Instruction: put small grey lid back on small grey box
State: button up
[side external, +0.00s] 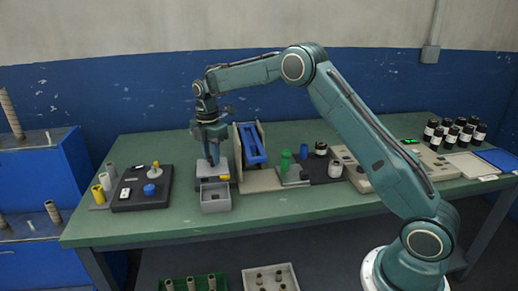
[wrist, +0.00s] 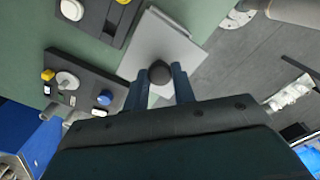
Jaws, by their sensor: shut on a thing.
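The small grey lid (side external: 208,168) is a flat light grey square with a dark round knob. In the wrist view the lid (wrist: 165,42) lies just beyond my fingertips. My gripper (side external: 212,158) points down and is shut on the knob; its blue fingers (wrist: 161,82) stand on either side of it. The small grey box (side external: 215,198) stands at the table's front edge with its top open, in front of and below the lid. I cannot tell from the side view how high the lid is above the things under it. The box is not clearly seen in the wrist view.
A dark board (side external: 143,190) with yellow, white and blue parts lies to the left. A blue-framed stand (side external: 252,145) rises close to the right of my gripper. Green and dark cylinders (side external: 285,161) stand farther right. Green table shows between the board and the box.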

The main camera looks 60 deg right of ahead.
aim_at(212, 166)
jog(key=shift+f, duration=0.7)
jog(key=shift+f, duration=0.2)
jog(key=shift+f, duration=2.3)
jog(key=shift+f, duration=1.4)
dwell(0.8)
jog(key=o, duration=1.5)
jog(key=shift+o, duration=0.2)
jog(key=shift+r, duration=0.15)
jog(key=shift+r, duration=3.9)
